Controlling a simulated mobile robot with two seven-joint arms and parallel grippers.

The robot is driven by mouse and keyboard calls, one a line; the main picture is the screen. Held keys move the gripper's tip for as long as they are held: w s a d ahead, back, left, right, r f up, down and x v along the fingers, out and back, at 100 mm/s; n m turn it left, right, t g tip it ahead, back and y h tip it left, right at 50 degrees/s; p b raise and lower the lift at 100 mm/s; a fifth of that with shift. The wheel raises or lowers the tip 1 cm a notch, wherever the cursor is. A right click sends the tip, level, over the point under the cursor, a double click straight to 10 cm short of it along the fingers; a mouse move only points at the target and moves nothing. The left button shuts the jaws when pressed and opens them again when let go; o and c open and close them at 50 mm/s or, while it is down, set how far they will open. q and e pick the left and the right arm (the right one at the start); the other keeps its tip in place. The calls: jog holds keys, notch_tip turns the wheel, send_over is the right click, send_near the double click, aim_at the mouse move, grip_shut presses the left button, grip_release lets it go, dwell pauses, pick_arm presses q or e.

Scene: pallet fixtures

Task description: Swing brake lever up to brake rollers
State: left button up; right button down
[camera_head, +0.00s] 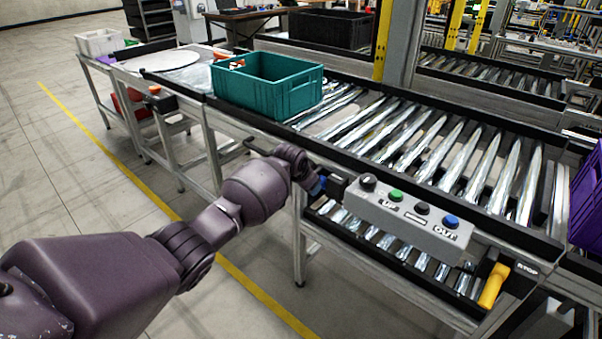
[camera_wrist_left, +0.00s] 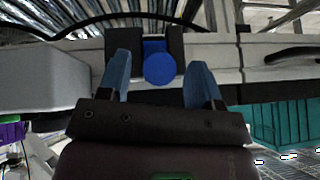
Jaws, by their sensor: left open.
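A blue round-ended handle, which looks like the brake lever (camera_wrist_left: 160,68), sits in a black bracket (camera_wrist_left: 155,42) on the conveyor's side rail. In the left wrist view its round end faces the camera. My left gripper (camera_head: 321,186) is open at the rail, left of the grey control box. In the left wrist view its blue fingers (camera_wrist_left: 160,82) stand on either side of the handle, with gaps showing on both sides. In the head view the handle is mostly hidden by the gripper, so its tilt cannot be told. My right gripper is not in view.
The grey control box (camera_head: 410,219) with several buttons is close to the right of my gripper. A yellow handle (camera_head: 492,286) beside a STOP label hangs farther right. A teal crate (camera_head: 257,97) stands on the conveyor's left part. The rollers (camera_head: 440,150) beyond the rail are clear.

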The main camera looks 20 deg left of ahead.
pick_arm(q)
jog(key=p+v, duration=0.2)
jog(key=v, duration=0.5)
jog(key=shift+s+r, duration=0.2)
jog(key=shift+r, duration=0.05)
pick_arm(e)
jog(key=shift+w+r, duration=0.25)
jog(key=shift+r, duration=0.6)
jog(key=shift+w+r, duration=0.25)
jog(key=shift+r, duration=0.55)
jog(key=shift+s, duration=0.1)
